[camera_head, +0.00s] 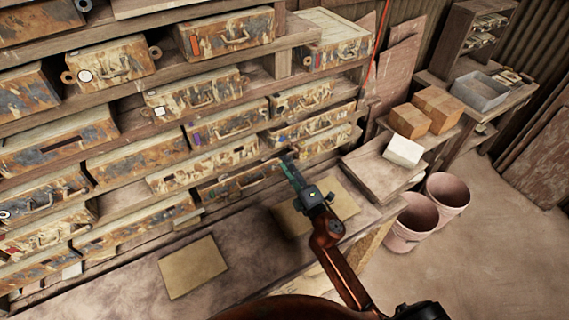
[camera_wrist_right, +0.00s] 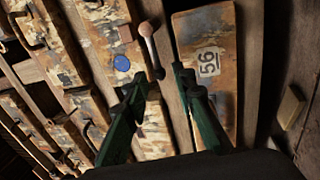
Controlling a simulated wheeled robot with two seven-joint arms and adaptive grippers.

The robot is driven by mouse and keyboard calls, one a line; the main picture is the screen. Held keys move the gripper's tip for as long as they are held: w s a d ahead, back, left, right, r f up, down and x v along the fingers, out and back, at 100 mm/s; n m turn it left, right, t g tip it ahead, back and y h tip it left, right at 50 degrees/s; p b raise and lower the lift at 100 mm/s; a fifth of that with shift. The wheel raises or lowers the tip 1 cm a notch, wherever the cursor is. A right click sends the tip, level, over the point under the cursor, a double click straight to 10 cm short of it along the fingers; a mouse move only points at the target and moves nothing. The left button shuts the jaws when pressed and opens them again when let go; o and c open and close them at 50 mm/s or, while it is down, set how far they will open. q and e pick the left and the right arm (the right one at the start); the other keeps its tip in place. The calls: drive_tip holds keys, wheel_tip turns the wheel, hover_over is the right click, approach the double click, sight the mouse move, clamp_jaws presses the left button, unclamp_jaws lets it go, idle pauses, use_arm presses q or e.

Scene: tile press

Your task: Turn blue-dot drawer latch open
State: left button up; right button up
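In the right wrist view, a drawer front (camera_wrist_right: 95,35) with worn, peeling paint carries a round blue dot (camera_wrist_right: 122,63). A metal latch lever (camera_wrist_right: 152,50) with a rounded end is beside the dot, at the drawer's edge. My right gripper (camera_wrist_right: 160,78) is open, with its two green fingers on either side of the lever's lower end. I cannot tell whether either finger touches it. In the head view, my right gripper (camera_head: 289,158) is at the drawer rack, and the latch is too small to make out there. My left gripper is not in view.
A neighbouring panel with a number label (camera_wrist_right: 208,62) is close to the right finger. Drawer handles stick out along the rack (camera_head: 180,180). Flat tan sheets (camera_head: 192,267) lie on the bench below. Cardboard boxes (camera_head: 437,108) and pink buckets (camera_head: 447,192) stand at the right.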

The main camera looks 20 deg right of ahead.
drive_tip(key=v, duration=1)
drive_tip(key=shift+s, duration=0.3)
drive_tip(key=shift+f, duration=0.1)
